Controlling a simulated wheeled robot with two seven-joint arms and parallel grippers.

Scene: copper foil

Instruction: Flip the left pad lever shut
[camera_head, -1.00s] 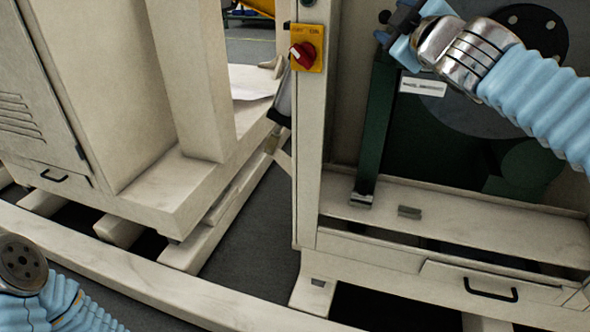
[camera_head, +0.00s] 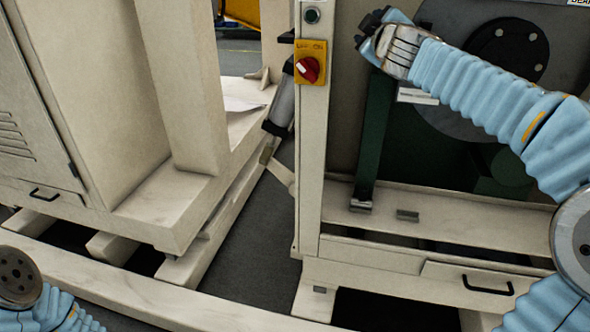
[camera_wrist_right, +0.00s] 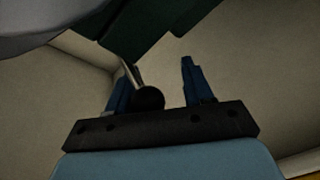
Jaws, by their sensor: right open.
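My right gripper (camera_head: 371,24) is at the top of the head view, in front of the upper end of the dark green upright (camera_head: 373,135). In the right wrist view its two blue fingers (camera_wrist_right: 157,72) stand apart. A thin lever with a dark round knob (camera_wrist_right: 149,98) lies between them, close to the left finger. I cannot tell whether the finger touches it. The lever cannot be made out in the head view. My left arm shows at the lower left of the head view, but its gripper is out of frame.
A cream post with a yellow switch plate and red knob (camera_head: 308,69) stands left of my right gripper. A large grey disc (camera_head: 500,75) is behind my right arm. A cream cabinet (camera_head: 95,90) fills the left side. Dark floor (camera_head: 235,250) shows between the machines.

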